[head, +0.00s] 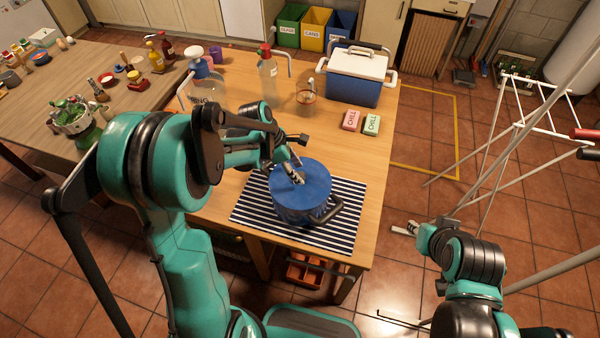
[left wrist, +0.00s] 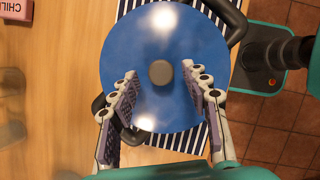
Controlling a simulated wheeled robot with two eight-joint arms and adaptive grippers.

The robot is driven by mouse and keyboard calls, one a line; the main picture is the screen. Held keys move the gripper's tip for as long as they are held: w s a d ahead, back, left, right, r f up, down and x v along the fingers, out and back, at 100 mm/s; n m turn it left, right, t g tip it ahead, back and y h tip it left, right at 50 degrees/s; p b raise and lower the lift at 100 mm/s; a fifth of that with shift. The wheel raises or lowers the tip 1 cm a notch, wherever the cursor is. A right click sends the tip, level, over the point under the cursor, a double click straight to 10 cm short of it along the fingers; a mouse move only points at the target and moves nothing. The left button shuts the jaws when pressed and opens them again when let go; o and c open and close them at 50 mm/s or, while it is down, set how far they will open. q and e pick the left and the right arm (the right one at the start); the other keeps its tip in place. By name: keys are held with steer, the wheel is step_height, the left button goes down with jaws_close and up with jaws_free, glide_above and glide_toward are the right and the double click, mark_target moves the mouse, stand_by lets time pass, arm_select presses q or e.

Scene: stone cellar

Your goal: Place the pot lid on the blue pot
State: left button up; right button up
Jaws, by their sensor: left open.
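The blue pot (head: 300,212) stands on a striped mat (head: 343,232) on the wooden table. The blue pot lid (head: 314,172) lies on top of the pot, covering its mouth; it looks level. In the left wrist view the lid (left wrist: 165,50) is a round blue disc with a grey knob (left wrist: 160,72), and dark pot handles stick out at two sides. My left gripper (head: 292,172) is open above the lid. In the left wrist view its fingers (left wrist: 166,92) stand apart on either side below the knob, not gripping it. My right gripper (head: 404,229) is off the table's right side; its jaws are unclear.
A blue cooler (head: 354,88), pink and green packs (head: 351,121), a glass jar (head: 306,98) and bottles (head: 268,78) stand farther back on the table. A white drying rack (head: 535,120) stands on the floor at right. The table right of the mat is narrow.

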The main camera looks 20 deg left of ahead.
arm_select(q)
steer(key=p+v, duration=0.2)
steer(key=v, duration=0.7)
steer(key=s+d+r+m+t+y, duration=0.1)
steer(key=s+r+m+t+y, duration=0.1)
steer(key=s+m, duration=0.5)
steer(key=s+r+m+t+y, duration=0.2)
steer(key=s+m, duration=0.6)
steer(key=m, duration=0.7)
steer(key=shift+s+d+r+t, duration=0.2)
steer(key=shift+d+r+t, duration=0.2)
steer(key=shift+r+t, duration=0.5)
step_height(320, 180, down, 10)
steer(key=b, duration=1)
